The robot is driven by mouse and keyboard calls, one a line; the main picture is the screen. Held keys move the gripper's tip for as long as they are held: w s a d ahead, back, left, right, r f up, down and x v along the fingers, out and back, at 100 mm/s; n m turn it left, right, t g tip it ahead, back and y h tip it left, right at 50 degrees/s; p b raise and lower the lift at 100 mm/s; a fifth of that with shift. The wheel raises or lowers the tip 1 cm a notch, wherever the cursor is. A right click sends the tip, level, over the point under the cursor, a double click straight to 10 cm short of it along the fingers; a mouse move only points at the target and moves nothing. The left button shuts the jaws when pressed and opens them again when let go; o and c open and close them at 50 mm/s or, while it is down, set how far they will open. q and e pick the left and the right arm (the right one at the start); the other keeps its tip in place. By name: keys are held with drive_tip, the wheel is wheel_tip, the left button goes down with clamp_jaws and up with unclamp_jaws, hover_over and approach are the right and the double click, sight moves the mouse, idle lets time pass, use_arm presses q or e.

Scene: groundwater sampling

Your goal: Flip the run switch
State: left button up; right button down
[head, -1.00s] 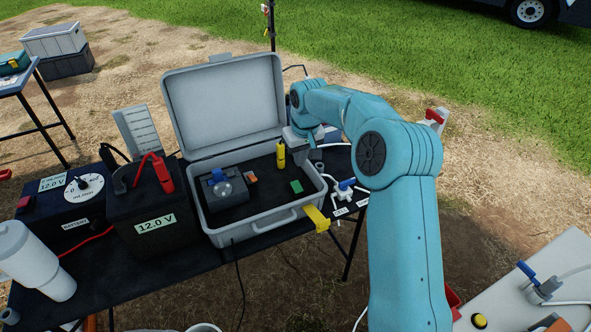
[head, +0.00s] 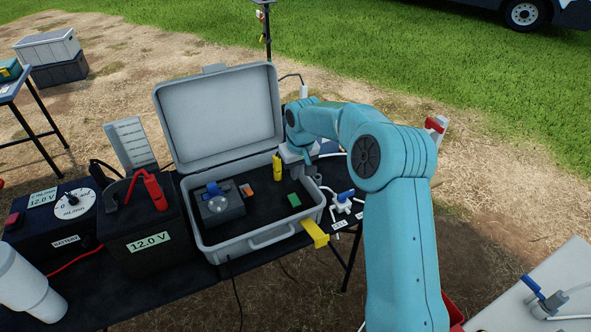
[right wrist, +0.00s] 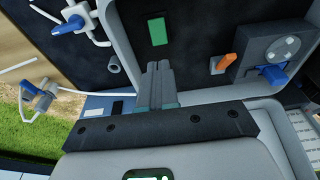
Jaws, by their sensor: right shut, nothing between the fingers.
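A dark control box (head: 52,225) with a white mL/min dial (head: 74,203) stands at the left end of the table. A red rocker switch (head: 13,219) is on its left side; I cannot read a run label on it. An orange lever-like piece (head: 246,190) lies in the open grey case (head: 258,240); it also shows in the right wrist view (right wrist: 226,62). My right gripper (right wrist: 160,70) is shut and empty over the case, beside the green block (right wrist: 157,31). In the head view it is partly hidden behind my arm. My left gripper is out of view.
A battery (head: 146,225) with a red clamp stands between control box and case.

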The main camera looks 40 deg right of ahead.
sight(292, 197)
drive_tip(key=f, duration=0.3)
drive_tip(key=w+f+p, duration=0.1)
drive_tip(key=f, duration=0.3)
drive_tip(key=w+f, duration=0.1)
drive_tip(key=f, duration=0.2)
drive_tip(key=shift+d+f, duration=0.15)
drive_tip(key=shift+d, duration=0.15)
